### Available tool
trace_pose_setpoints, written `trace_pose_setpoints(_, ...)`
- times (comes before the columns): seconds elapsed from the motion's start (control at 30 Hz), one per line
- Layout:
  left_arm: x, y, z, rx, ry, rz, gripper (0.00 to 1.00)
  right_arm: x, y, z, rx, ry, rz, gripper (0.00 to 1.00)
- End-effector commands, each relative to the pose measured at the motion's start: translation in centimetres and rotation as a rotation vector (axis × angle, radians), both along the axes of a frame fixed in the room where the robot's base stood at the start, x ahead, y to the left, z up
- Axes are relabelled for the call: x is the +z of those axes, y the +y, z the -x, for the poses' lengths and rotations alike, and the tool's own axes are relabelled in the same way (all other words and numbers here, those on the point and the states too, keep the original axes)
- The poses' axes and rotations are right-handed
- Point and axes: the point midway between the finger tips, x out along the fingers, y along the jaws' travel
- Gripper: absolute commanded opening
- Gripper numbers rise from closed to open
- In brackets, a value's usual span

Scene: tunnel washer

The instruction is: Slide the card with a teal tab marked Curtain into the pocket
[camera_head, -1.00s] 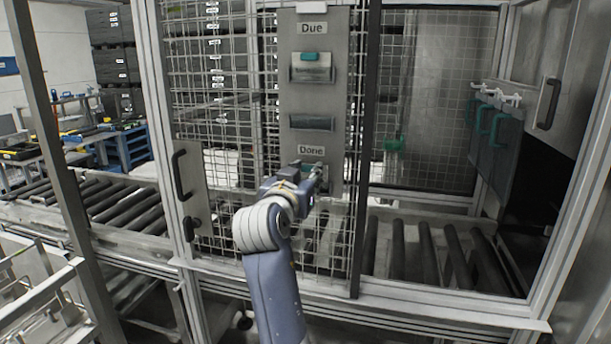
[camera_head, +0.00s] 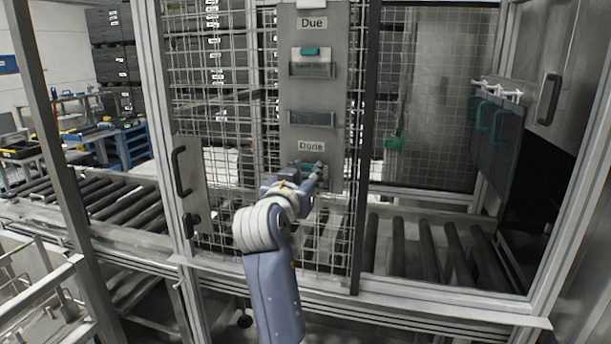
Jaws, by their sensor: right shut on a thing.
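A grey board on the mesh carries a Due label (camera_head: 312,22) at the top and a Done label (camera_head: 311,146) lower down. Under Due, a card with a teal tab (camera_head: 310,51) sits in a clear pocket (camera_head: 313,70); its writing is too small to read. A second pocket (camera_head: 312,119) below it shows no tab. My right gripper (camera_head: 314,170) is just under the Done label, shut on a card. A bit of teal (camera_head: 306,166) shows at its fingers. The gripper hides most of this card and any pocket behind it. My left gripper is out of view.
Wire mesh (camera_head: 220,100) and a dark post (camera_head: 365,150) flank the board. A door handle (camera_head: 181,172) is to the left. Rollers (camera_head: 430,250) run below.

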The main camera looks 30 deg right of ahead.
Motion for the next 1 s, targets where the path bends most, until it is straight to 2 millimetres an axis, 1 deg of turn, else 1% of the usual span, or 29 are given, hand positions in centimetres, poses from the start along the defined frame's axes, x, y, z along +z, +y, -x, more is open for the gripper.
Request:
trace_pose_setpoints(0.23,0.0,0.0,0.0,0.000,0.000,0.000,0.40,0.0,0.0,0.0,0.000,0.000,0.000,0.13)
trace_pose_setpoints(0.27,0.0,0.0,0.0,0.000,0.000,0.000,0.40,0.0,0.0,0.0,0.000,0.000,0.000,0.31)
trace_pose_setpoints(0.3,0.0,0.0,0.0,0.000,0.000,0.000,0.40,0.0,0.0,0.0,0.000,0.000,0.000,0.40)
trace_pose_setpoints(0.37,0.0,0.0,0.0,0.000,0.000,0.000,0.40,0.0,0.0,0.0,0.000,0.000,0.000,0.52)
trace_pose_setpoints(0.67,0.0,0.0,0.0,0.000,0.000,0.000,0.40,0.0,0.0,0.0,0.000,0.000,0.000,0.52)
trace_pose_setpoints(0.77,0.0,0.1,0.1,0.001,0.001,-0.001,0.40,0.5,0.0,0.0,0.000,-0.002,-0.001,0.52)
trace_pose_setpoints(0.87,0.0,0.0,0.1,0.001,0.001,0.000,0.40,1.6,0.0,0.0,0.000,-0.006,-0.001,0.52)
trace_pose_setpoints(1.0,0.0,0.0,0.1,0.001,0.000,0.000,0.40,4.1,0.0,0.0,0.001,-0.007,-0.002,0.52)
